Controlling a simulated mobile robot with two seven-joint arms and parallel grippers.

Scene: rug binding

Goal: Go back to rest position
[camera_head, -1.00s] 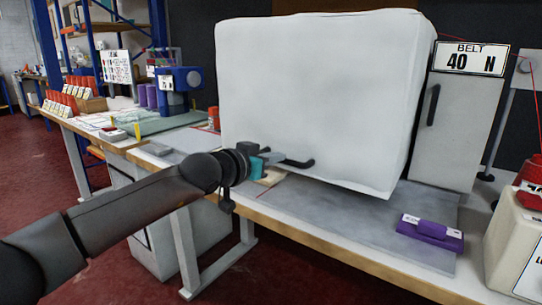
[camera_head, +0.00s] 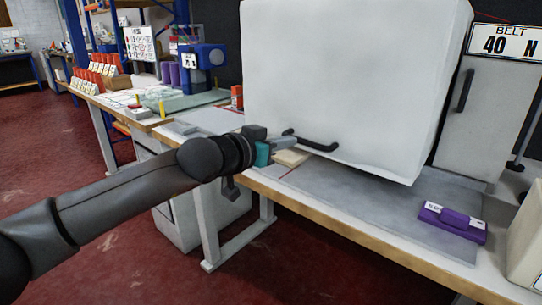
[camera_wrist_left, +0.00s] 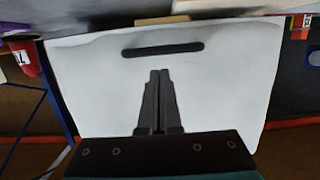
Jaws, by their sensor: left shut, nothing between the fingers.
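My left gripper (camera_head: 292,144) is at the lower front of a big white box-shaped cover (camera_head: 345,85), close to its black handle (camera_head: 312,142). In the left wrist view the two fingers (camera_wrist_left: 160,75) are together with nothing between them, and the handle (camera_wrist_left: 163,49) lies beyond the tips, apart from them in that picture. The white cover (camera_wrist_left: 225,85) fills most of that view. My right gripper is not in view.
The workbench (camera_head: 340,235) runs along the wall, with a purple block (camera_head: 452,222) near its front right. A grey cabinet (camera_head: 480,115) stands right of the cover. Red floor (camera_head: 110,265) is clear in front of the bench.

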